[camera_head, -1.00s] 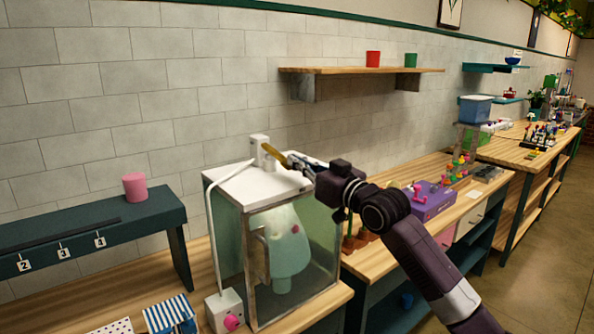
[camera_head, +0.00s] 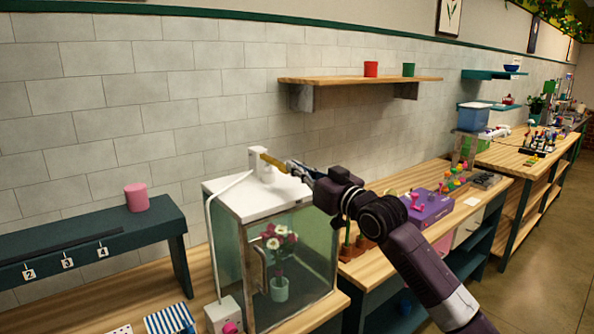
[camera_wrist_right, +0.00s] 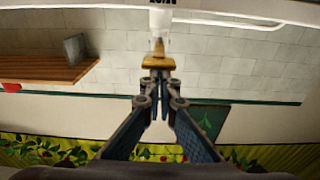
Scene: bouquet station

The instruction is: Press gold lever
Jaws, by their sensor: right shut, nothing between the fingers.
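The gold lever (camera_head: 272,161) sticks out from a small white block on top of a glass-sided cabinet (camera_head: 233,197) with a white top. My right gripper (camera_head: 291,168) is shut, with its fingertips at the lever's outer end. In the right wrist view the lever (camera_wrist_right: 158,66) lies just beyond the closed fingertips (camera_wrist_right: 158,84), which overlap its near end. I cannot tell whether they press on it. Inside the cabinet stands a bouquet (camera_head: 279,243) of white and dark pink flowers in a pale green pot (camera_head: 279,288). My left gripper is out of view.
A wooden shelf (camera_head: 340,80) with a red cup (camera_head: 371,69) and a green cup (camera_head: 408,70) is on the wall behind. A dark green numbered bench (camera_head: 95,232) with a pink cup (camera_head: 137,197) stands left. A purple box (camera_head: 431,210) sits right, past my arm.

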